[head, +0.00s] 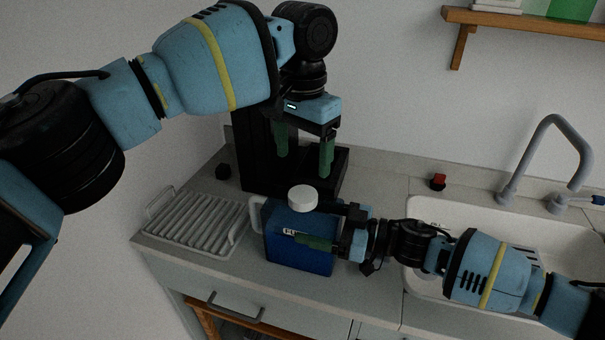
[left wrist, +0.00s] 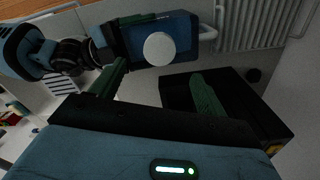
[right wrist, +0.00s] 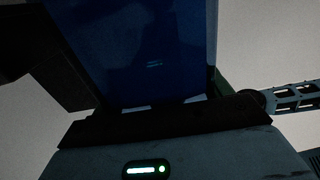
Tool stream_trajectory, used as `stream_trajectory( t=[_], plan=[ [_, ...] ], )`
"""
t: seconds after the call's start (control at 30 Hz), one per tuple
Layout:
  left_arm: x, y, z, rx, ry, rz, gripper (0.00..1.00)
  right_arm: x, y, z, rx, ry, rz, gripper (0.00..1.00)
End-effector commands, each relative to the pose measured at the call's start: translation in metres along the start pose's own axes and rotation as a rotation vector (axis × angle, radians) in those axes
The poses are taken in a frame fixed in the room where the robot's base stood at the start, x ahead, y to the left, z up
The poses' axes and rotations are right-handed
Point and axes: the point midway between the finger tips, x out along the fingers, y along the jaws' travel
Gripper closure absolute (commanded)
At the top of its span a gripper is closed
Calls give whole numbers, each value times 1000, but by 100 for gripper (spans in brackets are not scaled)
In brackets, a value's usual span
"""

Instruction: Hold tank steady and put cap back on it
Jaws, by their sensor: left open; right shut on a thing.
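A blue tank (head: 285,249) with a white cap (head: 303,198) on its top stands on the counter in the head view. The cap and the tank's top also show in the left wrist view, the cap (left wrist: 159,48) as a white disc. My right gripper (head: 318,243) is shut on the tank from its right side. The tank (right wrist: 140,45) fills much of the dark right wrist view. My left gripper (head: 304,152) is open and empty, pointing down above and behind the tank. Whether the cap is seated or loose cannot be told.
A black machine (head: 257,150) stands behind the tank, close to my left gripper. A dish rack (head: 196,222) lies left of the tank. A white sink (head: 425,208) with a grey faucet (head: 550,125) is on the right. A small red-topped item (head: 438,181) stands near the sink.

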Motion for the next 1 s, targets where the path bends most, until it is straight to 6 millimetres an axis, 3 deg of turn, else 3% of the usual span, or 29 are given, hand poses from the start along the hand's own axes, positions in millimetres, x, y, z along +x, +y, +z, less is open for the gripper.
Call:
stream_trajectory(
  t=[0.23,0.63,0.67,0.8,1.0],
  plan=[
    [-31,0,0,0,1,0,25,0,0,1,1,-1,0,87],
    [-36,0,0,0,0,1,25,0,0,1,1,-1,0,87],
    [-36,0,0,0,0,1,25,0,0,1,1,-1,0,19],
    [-36,0,0,0,0,1,25,0,0,0,1,-1,0,1],
    [-36,0,0,0,0,1,25,0,0,0,0,0,0,0]
  ],
)
